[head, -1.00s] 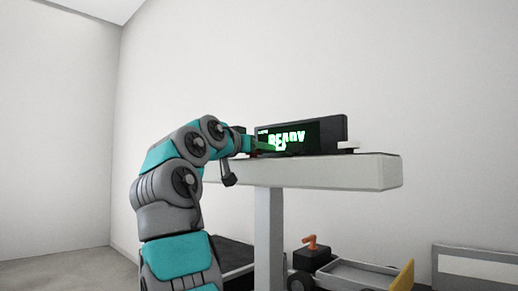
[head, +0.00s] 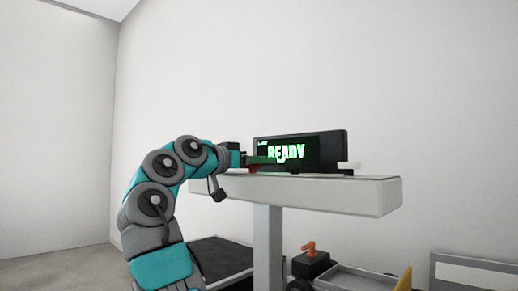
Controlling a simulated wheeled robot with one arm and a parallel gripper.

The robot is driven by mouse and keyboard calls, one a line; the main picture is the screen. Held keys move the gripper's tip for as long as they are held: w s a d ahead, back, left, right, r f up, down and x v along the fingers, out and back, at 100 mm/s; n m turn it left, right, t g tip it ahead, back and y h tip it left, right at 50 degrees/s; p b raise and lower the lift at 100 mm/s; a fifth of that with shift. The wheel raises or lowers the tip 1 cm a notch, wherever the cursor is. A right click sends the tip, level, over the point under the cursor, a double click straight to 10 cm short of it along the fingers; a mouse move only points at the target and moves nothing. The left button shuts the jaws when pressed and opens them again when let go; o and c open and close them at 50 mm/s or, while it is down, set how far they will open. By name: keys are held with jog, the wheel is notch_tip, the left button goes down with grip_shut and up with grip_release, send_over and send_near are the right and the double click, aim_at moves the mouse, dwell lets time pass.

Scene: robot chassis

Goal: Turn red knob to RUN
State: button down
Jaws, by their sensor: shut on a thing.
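My gripper (head: 262,160) is at the left front of the box, just above the tabletop. It is shut on the red knob (head: 254,169), of which only a small red patch shows under the fingers. The knob's pointer and any RUN mark are hidden or too small to read.
Below stand a dark platform (head: 222,257) and a grey tray cart with an orange handle (head: 309,248) and a yellow end (head: 403,281). A wall is behind.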

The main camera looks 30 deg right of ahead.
jog(key=m+g+p, duration=0.1)
jog(key=p, duration=0.1)
jog(key=m+g+p, duration=0.1)
jog(key=g+p, duration=0.1)
jog(key=m+g+p, duration=0.1)
jog(key=g+p, duration=0.1)
jog(key=shift+s+d+r+h, duration=0.1)
jog(key=shift+s+r+h, duration=0.2)
jog(key=shift+s+r, duration=0.1)
jog(key=shift+s+f+m+g+p, duration=0.1)
jog(key=shift+f+m+g+p, duration=0.15)
jog(key=shift+m+g+p, duration=0.55)
jog(key=shift+f+g, duration=0.1)
jog(key=shift+g, duration=0.2)
jog(key=shift+c, duration=1.5)
grip_release()
jog(key=shift+f, duration=0.1)
